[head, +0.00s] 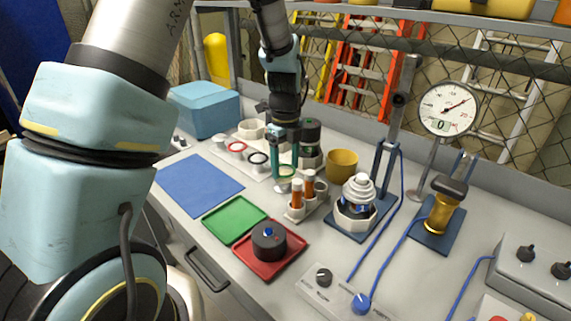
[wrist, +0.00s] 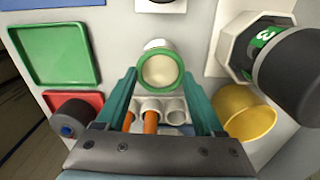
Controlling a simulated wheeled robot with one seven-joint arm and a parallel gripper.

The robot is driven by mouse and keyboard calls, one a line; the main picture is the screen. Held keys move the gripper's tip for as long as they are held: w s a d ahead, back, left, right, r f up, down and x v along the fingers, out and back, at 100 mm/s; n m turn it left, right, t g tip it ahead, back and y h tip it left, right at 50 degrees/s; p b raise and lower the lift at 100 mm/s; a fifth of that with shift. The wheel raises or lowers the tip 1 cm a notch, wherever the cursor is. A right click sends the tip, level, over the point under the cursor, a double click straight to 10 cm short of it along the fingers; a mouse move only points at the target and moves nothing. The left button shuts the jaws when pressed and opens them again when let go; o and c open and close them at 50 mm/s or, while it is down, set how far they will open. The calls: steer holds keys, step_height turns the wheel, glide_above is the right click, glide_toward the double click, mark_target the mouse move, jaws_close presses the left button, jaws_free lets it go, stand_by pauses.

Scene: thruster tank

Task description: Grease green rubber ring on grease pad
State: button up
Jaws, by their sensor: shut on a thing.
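My gripper (wrist: 160,72) points down over the bench, its teal fingers on either side of the green rubber ring (wrist: 143,75). It is shut on the ring. The cream face of the grease pad (wrist: 159,70) shows through the ring in the wrist view. The ring looks flat and roughly centred over the pad. I cannot tell whether ring and pad touch. In the head view my gripper (head: 286,174) is in the middle of the bench, with the pad's pale round holder (head: 284,187) just beneath; the fingers partly hide the ring there.
A rack with orange-and-white tubes (head: 297,212) stands close in front. A yellow cup (head: 342,163) and a dark-topped jar (head: 312,132) stand to the right. Red (head: 237,146) and black (head: 258,157) rings lie to the left. The blue mat (head: 200,184) and green tray (head: 234,219) are empty.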

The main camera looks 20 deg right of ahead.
steer(key=shift+f, duration=0.5)
stand_by(0.3)
steer(key=n, duration=0.4)
steer(key=shift+n, duration=0.3)
steer(key=shift+m, duration=1)
steer(key=shift+a+r+m+p, duration=0.1)
steer(key=shift+m+p, duration=0.35)
steer(key=shift+m, duration=0.65)
steer(key=m+p, duration=0.2)
steer(key=m, duration=0.3)
steer(key=shift+s, duration=0.1)
